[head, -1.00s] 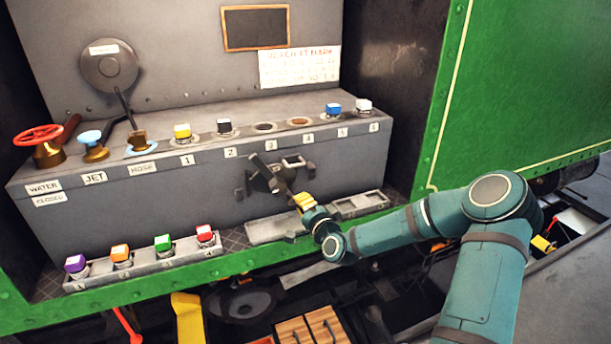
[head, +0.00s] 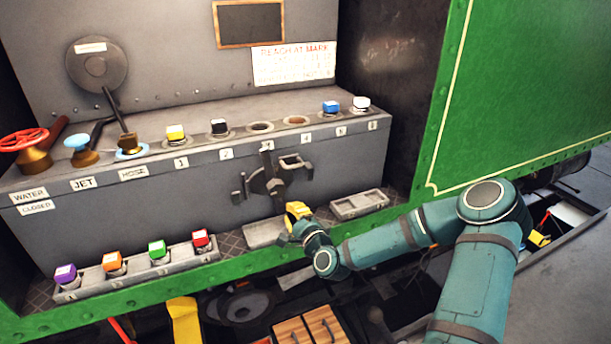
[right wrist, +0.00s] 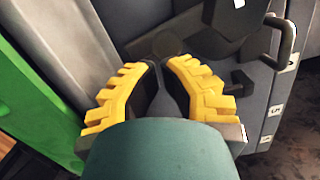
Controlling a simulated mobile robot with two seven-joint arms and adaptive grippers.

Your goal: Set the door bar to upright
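The dark door bar (head: 266,161) is on a round hub on the front of the grey locker, between short brackets. It stands nearly upright, its top leaning slightly left. My right gripper (head: 297,210), with yellow fingers, is just below and right of the hub in the head view. In the right wrist view the gripper (right wrist: 160,64) has its fingertips close together and holds nothing that I can see. The dark door fittings (right wrist: 235,20) show beyond it at upper right; contact with the bar is not visible. My left gripper is not in view.
A U-shaped handle (head: 294,164) projects right of the bar. Colored knobs stand in a front tray (head: 130,278) and on the locker top. The green sill (head: 235,267) runs below.

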